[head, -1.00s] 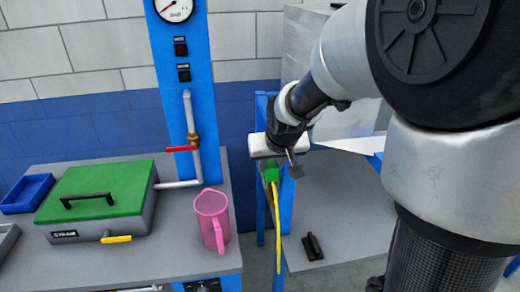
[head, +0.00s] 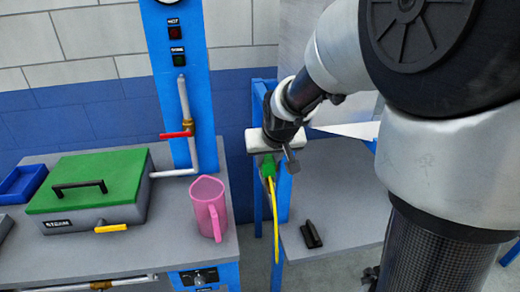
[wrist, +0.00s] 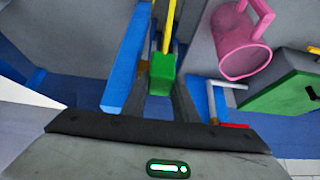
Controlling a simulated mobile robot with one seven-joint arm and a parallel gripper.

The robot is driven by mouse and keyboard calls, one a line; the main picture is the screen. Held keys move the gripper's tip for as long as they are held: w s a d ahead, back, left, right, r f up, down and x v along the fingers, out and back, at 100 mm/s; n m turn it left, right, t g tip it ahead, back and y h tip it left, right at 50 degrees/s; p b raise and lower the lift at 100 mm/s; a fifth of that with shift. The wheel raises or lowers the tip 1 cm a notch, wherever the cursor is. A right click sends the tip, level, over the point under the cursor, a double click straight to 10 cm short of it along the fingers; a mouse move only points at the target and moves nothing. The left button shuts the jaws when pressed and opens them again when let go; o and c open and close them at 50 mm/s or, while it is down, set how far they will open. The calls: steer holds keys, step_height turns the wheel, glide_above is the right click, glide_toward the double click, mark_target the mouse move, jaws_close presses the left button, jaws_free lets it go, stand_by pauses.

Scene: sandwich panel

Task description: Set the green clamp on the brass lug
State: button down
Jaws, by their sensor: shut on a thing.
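The green clamp (head: 268,166) is held at the tip of my gripper (head: 267,155), with a yellow cable (head: 275,225) hanging below it. In the wrist view the green clamp (wrist: 162,72) sits between the two dark fingers of my gripper (wrist: 161,86), which are shut on it. The clamp is in the air near a blue upright (head: 284,195), left of the right-hand table. I cannot make out the brass lug for certain in either view.
On the left bench stand a pink jug (head: 209,208), a green-lidded grill (head: 85,185) and a blue tray (head: 20,184). A blue panel (head: 200,100) carries a pipe with a red-handled valve (head: 177,135). A black object (head: 311,235) lies on the right table (head: 345,185).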

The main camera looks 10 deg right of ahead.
steer(key=shift+f+b, duration=0.5)
steer(key=shift+f, duration=0.1)
steer(key=c, duration=1.3)
jaws_free()
steer(key=shift+c, duration=0.2)
steer(key=shift+r, duration=0.1)
steer(key=p+v, duration=0.2)
steer(key=v, duration=1.5)
steer(key=s+r+p, duration=0.3)
steer(key=s+p, duration=0.2)
steer(key=s, duration=0.3)
steer(key=s+r+g+p, duration=0.1)
steer(key=s+r+p, duration=0.2)
steer(key=s, duration=0.4)
steer(key=shift+s+r+p, duration=0.25)
steer(key=shift+s+p, duration=0.15)
steer(key=shift+p, duration=0.45)
